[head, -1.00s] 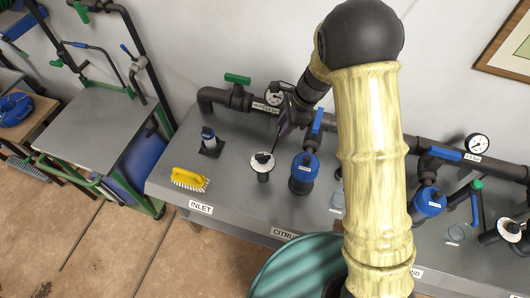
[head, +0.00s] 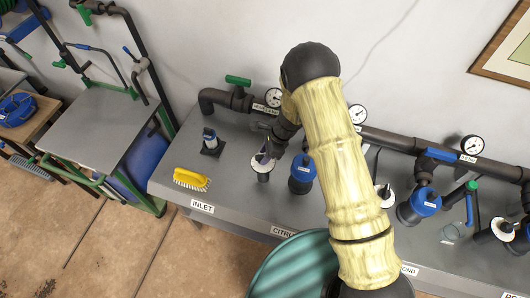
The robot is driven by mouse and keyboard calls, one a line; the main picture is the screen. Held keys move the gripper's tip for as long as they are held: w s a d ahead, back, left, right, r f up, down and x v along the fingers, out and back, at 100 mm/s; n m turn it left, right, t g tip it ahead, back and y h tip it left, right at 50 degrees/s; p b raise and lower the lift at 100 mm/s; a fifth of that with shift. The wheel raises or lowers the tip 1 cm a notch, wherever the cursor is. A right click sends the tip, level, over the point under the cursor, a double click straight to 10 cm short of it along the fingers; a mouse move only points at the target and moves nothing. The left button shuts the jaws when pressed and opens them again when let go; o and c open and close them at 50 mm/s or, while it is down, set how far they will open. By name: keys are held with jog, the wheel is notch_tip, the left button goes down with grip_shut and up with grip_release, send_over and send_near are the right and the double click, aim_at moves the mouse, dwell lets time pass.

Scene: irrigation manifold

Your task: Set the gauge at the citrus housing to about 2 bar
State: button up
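The bench carries a label reading "CITRU..." (head: 284,231), partly covered by a teal ribbed drum. Above it stands a blue-capped housing (head: 302,172). Just left of the housing is a short black post with a white dial top (head: 258,164). My gripper (head: 266,154) is over this dial top, close to it or touching; I cannot tell which. Its fingers are small and dark, so open or shut is unclear. One round gauge (head: 273,97) is on the pipe to the upper left, another (head: 357,114) to the upper right. Their needles are too small to read.
A yellow brush (head: 191,180) and a small black-based device (head: 210,142) are left on the bench. A green-handled valve (head: 238,81) is on the pipe. To the right are another blue-capped housing (head: 419,206) and gauge (head: 472,145).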

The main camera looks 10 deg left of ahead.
jog(key=shift+a+f, duration=0.1)
jog(key=shift+f, duration=0.1)
grip_shut()
jog(key=shift+n, duration=0.3)
jog(key=n+g+b, duration=0.1)
jog(key=n, duration=0.2)
jog(key=shift+w+h, duration=0.1)
jog(key=shift+h, duration=0.2)
jog(key=shift+n+g+h, duration=0.3)
jog(key=shift+n+g, duration=0.1)
jog(key=shift+n, duration=0.6)
